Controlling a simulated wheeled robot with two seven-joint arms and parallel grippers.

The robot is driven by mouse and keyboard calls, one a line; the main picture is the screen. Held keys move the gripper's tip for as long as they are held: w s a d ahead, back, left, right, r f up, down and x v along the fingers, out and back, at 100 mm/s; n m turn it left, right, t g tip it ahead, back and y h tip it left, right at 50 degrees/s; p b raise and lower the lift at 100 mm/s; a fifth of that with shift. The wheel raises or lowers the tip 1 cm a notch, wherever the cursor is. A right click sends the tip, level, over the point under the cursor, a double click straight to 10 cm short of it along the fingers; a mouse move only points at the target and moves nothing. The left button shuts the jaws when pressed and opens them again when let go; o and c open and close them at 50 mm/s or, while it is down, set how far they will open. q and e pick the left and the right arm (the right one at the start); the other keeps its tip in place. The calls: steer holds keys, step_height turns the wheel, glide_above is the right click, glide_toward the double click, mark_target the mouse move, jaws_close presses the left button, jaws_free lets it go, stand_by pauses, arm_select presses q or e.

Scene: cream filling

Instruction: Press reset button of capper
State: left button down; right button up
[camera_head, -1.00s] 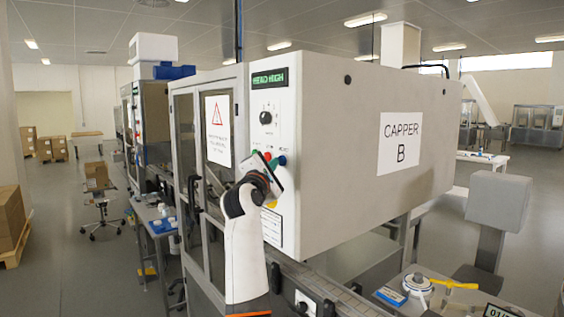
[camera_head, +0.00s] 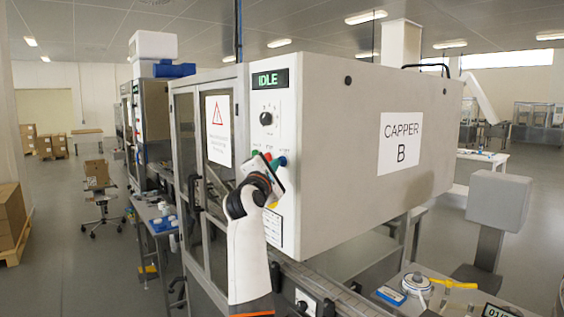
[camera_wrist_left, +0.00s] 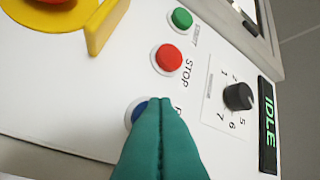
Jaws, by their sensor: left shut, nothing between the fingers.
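The capper (camera_head: 350,130) is a large white cabinet marked "CAPPER B". Its front panel carries a lit display (camera_head: 270,79) reading "IDLE", which also shows in the wrist view (camera_wrist_left: 269,124). In the wrist view a green button (camera_wrist_left: 182,18), a red button (camera_wrist_left: 169,58) labelled "STOP" and a blue button (camera_wrist_left: 133,113) sit in a row. The blue button's label is mostly hidden. My left gripper (camera_wrist_left: 160,104) is shut and empty, its teal fingertips covering part of the blue button; contact cannot be told. In the head view the left gripper (camera_head: 275,165) is at the panel's buttons. My right gripper is out of view.
A black knob (camera_wrist_left: 238,96) sits beside the buttons. A yellow-ringed part (camera_wrist_left: 60,17) with a yellow tab is on the same panel. Glazed doors (camera_head: 215,180) stand left of the panel. A table with a yellow-handled tool (camera_head: 453,284) is at lower right.

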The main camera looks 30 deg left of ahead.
arm_select(q)
steer(key=shift+s, duration=0.15)
steer(key=shift+s+a, duration=0.4)
steer(key=shift+s, duration=0.5)
steer(key=shift+s+a, duration=0.35)
steer(key=shift+s, duration=0.6)
steer(key=shift+s+a, duration=0.4)
steer(key=shift+s, duration=0.5)
